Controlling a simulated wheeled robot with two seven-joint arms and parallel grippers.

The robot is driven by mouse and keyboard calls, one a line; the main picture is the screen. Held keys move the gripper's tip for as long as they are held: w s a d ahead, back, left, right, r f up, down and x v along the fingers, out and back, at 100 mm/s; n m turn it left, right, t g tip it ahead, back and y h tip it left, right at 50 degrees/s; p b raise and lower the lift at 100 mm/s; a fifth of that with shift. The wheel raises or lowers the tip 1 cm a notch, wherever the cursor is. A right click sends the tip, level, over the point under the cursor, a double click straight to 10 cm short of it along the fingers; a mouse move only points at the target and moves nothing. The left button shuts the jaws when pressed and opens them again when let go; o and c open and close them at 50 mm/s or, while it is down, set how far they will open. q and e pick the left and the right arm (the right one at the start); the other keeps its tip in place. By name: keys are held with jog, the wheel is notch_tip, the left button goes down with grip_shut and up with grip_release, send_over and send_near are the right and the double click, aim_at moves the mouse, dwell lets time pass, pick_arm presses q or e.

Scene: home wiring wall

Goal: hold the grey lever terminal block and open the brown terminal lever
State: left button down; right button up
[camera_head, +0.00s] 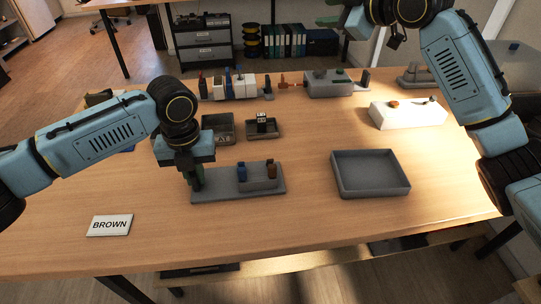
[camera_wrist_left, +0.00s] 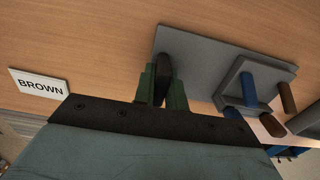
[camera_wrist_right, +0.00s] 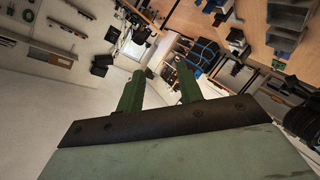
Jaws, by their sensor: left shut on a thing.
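The grey lever terminal block (camera_head: 212,191) lies on the table, with a raised housing at its right end. A blue lever (camera_head: 241,172) and a brown lever (camera_head: 271,168) stand up from the housing; in the left wrist view the blue lever (camera_wrist_left: 248,92) and brown lever (camera_wrist_left: 286,96) stick out. My left gripper (camera_head: 196,181) is at the block's left end, its green fingers (camera_wrist_left: 163,85) shut on a dark upright grip (camera_wrist_left: 164,66) there. My right gripper (camera_wrist_right: 159,88) is open and empty, raised at the top of the head view, away from the block.
A white card reading BROWN (camera_head: 110,225) lies at the front left. An empty grey tray (camera_head: 370,190) is right of the block. Small bins (camera_head: 219,137), other terminal parts and a white block (camera_head: 408,115) stand farther back. Table in front of the block is clear.

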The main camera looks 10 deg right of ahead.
jog(key=s+a+f+n+g, duration=0.1)
jog(key=s+a+n+g, duration=0.1)
jog(key=s+a+n, duration=0.35)
jog(key=s+a+n+g, duration=0.2)
jog(key=a+n, duration=0.1)
jog(key=a, duration=0.5)
jog(key=s+a+f+n+g, duration=0.1)
jog(key=s+a+n+g, duration=0.1)
jog(key=s+a+n, duration=0.35)
jog(key=n+g+h, duration=0.2)
jog(key=n+h, duration=0.5)
send_near(270, 161)
jog(key=x, duration=0.9)
jog(key=shift+w+r, duration=0.15)
grip_shut()
